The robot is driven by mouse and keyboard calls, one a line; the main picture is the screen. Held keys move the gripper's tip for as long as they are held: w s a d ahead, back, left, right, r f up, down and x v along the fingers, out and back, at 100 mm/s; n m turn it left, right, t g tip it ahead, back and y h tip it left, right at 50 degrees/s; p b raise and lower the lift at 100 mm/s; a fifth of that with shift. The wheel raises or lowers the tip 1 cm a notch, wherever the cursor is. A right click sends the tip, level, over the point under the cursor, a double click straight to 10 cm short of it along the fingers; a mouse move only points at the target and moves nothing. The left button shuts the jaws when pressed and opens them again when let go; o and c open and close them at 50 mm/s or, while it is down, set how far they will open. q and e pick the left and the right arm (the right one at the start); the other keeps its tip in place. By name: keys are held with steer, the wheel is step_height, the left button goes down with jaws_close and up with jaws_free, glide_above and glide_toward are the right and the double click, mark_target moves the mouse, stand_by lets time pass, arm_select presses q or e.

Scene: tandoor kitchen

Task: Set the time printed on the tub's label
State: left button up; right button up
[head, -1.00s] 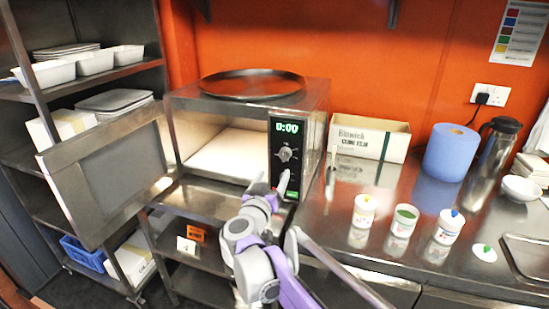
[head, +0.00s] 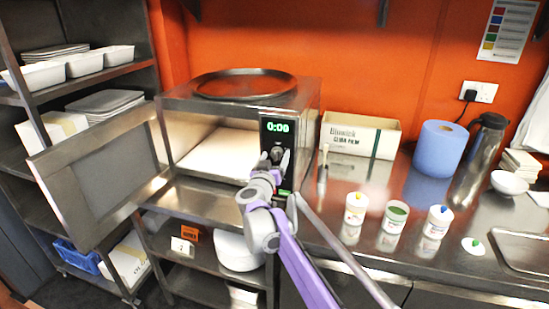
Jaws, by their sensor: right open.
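The microwave (head: 186,106) stands on the steel shelf with its door (head: 98,172) swung wide open to the left. Its display (head: 277,128) reads 0:00 in green. The dial below the display is partly hidden by my right gripper (head: 275,160), which is open in front of it; I cannot tell whether the fingers touch the dial. Three small tubs stand on the counter: one with a yellow mark on top (head: 356,207), one open with green contents (head: 394,216), and one with a blue mark (head: 436,221). Their labels are too small to read. My left gripper is not in view.
The open door takes up the left side.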

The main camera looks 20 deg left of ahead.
steer(key=shift+c, duration=0.3)
jaws_close()
